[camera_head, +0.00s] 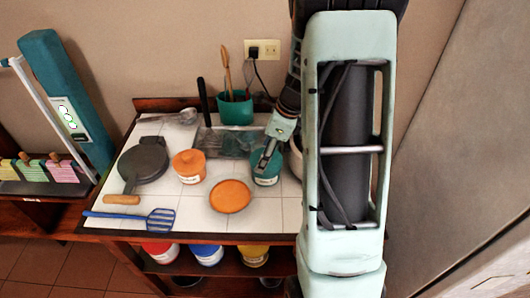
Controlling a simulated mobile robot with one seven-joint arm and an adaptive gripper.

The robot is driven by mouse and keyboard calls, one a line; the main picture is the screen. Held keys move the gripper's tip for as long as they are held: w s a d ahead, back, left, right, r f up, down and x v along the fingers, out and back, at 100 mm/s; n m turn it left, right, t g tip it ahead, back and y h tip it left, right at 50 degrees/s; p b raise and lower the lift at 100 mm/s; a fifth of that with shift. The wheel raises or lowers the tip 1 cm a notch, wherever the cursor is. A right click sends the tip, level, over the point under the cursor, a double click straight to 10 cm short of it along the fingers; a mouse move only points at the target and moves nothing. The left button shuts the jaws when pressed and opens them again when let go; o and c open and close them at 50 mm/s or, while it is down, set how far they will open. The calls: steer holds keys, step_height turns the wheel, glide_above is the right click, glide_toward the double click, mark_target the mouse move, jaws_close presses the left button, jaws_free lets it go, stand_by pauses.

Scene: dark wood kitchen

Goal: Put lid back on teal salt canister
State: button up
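The teal canister (266,181) with a pale label stands upright on the white tiled counter, right of centre. My gripper (265,160) comes down from the upper right and is right over the canister's top, its tip overlapping the rim in this view. The gripper covers much of the top, so I cannot tell whether a lid sits there or lies between the fingers. I also cannot tell whether the fingers are open or shut, or whether they touch the canister.
An orange canister (189,167), a round orange piece (230,196), a blue spatula (160,218) and a dark round pan (143,162) share the counter. A teal utensil pot (236,110) stands behind. Red, blue and yellow containers (207,255) are on the shelf below.

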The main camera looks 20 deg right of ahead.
steer(key=o, duration=1)
steer(key=shift+o, duration=1.3)
steer(key=shift+r+p, duration=3.2)
steer(key=shift+r, duration=0.35)
